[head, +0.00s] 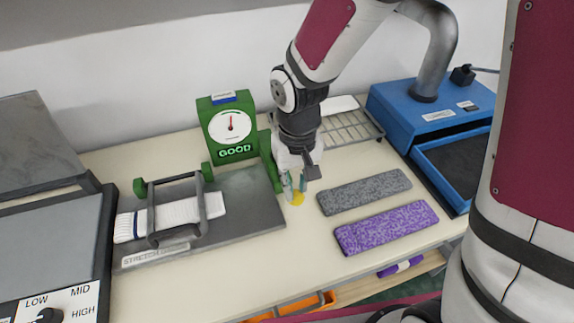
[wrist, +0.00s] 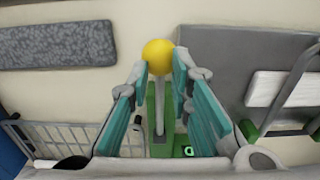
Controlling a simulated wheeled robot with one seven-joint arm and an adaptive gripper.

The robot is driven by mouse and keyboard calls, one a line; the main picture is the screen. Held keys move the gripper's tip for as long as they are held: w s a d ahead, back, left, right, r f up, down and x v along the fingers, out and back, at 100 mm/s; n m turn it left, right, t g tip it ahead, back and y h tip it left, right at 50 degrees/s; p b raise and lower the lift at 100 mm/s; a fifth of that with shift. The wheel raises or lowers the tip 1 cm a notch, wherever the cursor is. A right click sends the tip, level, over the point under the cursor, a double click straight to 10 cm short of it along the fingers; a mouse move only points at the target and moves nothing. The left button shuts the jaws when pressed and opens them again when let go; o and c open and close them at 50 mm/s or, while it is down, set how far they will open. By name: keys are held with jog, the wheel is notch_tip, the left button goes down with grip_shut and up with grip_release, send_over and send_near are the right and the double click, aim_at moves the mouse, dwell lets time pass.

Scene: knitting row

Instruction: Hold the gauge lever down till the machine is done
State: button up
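The gauge lever is a grey rod with a yellow ball knob (head: 297,199), attached beside the green gauge (head: 205,110). The wrist view shows the knob (wrist: 158,57) just beyond my fingertips and the rod (wrist: 159,108) running between the fingers. My gripper (head: 295,187) points down over the lever; its teal fingers (wrist: 162,70) are apart, with space on both sides of the rod. Contact with the knob is unclear. The knob looks low near the table. The dial needle points about straight up, and the display reads GOOD in green. A white sock (head: 176,217) lies on the grey stretch plate (head: 255,200) under a grey frame.
A grey speckled strip (head: 365,191) and a purple one (head: 387,228) lie right of the lever. A wire rack (head: 350,130) stands behind, a blue machine (head: 440,112) at the right. A dark grey machine (head: 50,240) with a LOW-MID-HIGH knob stands at the left.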

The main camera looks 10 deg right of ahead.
notch_tip(320, 180, up, 11)
jog(key=p, duration=0.6)
jog(key=shift+p, duration=0.35)
jog(key=shift+r, duration=0.1)
dwell(0.5)
jog(key=s+d+r+m+t, duration=0.1)
jog(key=s+d+r, duration=0.25)
jog(key=r, duration=0.25)
jog(key=s+d+r+t, duration=0.2)
jog(key=s+d+r, duration=0.15)
jog(key=r, duration=0.35)
jog(key=s+d+r+m+t, duration=0.1)
jog(key=s+d+r, duration=0.4)
jog(key=s, duration=0.5)
jog(key=shift+s+r+t, duration=0.3)
jog(key=shift+r+t, duration=0.35)
jog(key=shift+t, duration=0.15)
